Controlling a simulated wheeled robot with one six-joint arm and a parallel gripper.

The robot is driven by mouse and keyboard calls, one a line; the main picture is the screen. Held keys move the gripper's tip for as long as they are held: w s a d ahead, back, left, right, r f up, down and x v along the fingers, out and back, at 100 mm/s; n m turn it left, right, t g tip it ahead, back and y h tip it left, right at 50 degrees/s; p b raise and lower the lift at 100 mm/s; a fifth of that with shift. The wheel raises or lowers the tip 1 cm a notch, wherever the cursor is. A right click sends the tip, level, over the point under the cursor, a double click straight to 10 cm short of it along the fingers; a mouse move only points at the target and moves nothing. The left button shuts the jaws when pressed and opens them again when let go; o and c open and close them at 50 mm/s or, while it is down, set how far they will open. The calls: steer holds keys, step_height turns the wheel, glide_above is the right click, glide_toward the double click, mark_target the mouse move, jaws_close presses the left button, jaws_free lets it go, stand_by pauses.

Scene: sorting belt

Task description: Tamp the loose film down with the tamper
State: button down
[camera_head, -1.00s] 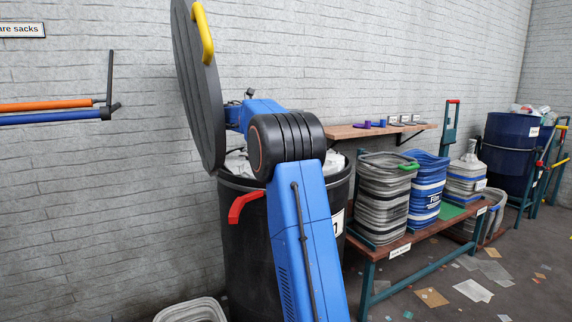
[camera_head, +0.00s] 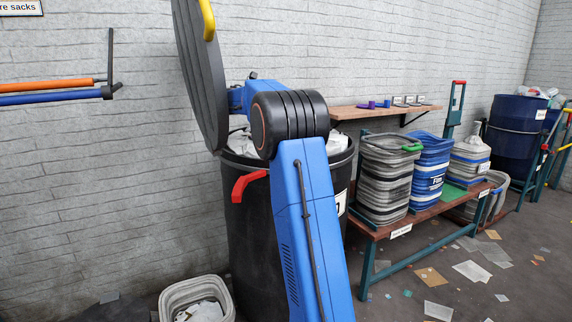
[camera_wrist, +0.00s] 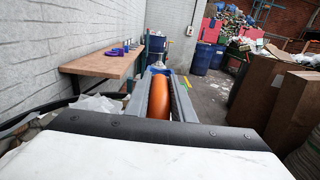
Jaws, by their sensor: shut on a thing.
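The black bin (camera_head: 262,235) stands with its lid (camera_head: 203,75) raised against the wall. Pale, crumpled loose film (camera_head: 335,143) shows inside near the rim, partly hidden by my arm. In the wrist view, pale film (camera_wrist: 98,103) lies at the left beside my gripper. My gripper (camera_wrist: 160,84) is shut on an orange cylindrical part, which looks like the handle of the tamper (camera_wrist: 160,99). The tamper's lower end is hidden. In the head view my gripper is hidden behind my arm, over the bin's opening.
A red pedal-like lever (camera_head: 245,183) sticks out from the bin. A pale crate (camera_head: 165,300) stands at lower left. Scraps litter the open floor.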

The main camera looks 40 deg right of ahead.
steer(key=shift+f, duration=3.85)
steer(key=shift+r, duration=0.1)
steer(key=shift+r, duration=2.25)
steer(key=shift+f, duration=0.1)
steer(key=shift+f, duration=4.85)
steer(key=shift+r, duration=0.2)
